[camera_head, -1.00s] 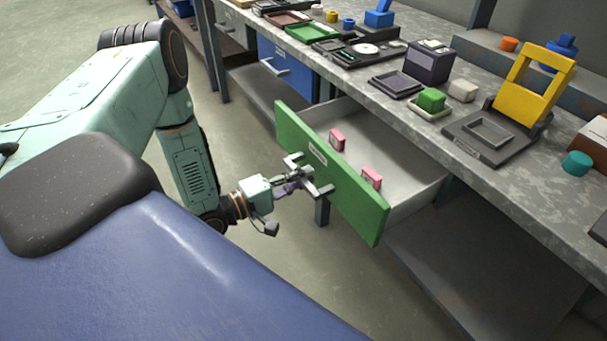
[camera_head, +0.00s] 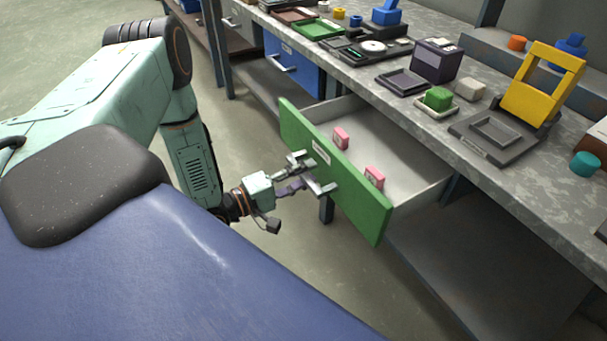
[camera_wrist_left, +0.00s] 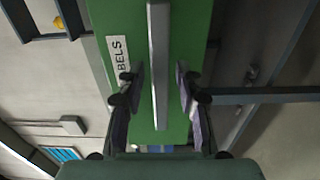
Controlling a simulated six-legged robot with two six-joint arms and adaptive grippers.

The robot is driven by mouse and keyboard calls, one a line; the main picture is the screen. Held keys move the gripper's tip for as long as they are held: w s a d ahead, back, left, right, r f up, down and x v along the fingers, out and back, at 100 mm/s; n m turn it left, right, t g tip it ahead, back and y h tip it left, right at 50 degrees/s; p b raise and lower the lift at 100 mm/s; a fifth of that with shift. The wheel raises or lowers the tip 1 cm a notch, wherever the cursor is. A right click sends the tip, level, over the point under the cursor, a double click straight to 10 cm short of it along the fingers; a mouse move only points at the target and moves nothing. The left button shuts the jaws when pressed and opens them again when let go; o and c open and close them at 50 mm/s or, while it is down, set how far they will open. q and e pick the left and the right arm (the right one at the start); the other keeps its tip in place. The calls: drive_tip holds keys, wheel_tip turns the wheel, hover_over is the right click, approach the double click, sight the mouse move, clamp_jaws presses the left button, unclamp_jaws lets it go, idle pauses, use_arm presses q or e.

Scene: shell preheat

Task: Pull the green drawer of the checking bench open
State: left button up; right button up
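The green drawer (camera_head: 355,199) of the checking bench (camera_head: 500,180) stands pulled well out in the head view. Its grey inside shows, with two pink blocks (camera_head: 341,138) (camera_head: 374,177) in it. A grey bar handle (camera_wrist_left: 158,65) runs along its front, beside a white label ending in "BELS" (camera_wrist_left: 118,60). My left gripper (camera_head: 300,186) is in front of the handle. In the left wrist view its two dark fingers (camera_wrist_left: 160,95) are apart, one on each side of the bar, with gaps between. My right gripper is in neither view.
A blue drawer (camera_head: 292,68) is shut farther left under the bench. The worktop carries a yellow frame (camera_head: 535,95), a green block (camera_head: 438,98), a dark box (camera_head: 436,61) and several trays. Open floor (camera_head: 310,260) lies in front of the green drawer.

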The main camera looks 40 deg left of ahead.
use_arm(q)
drive_tip(key=shift+s, duration=0.15)
drive_tip(key=v, duration=1.1)
drive_tip(key=shift+s, duration=0.35)
drive_tip(key=shift+a, duration=0.15)
idle(0.3)
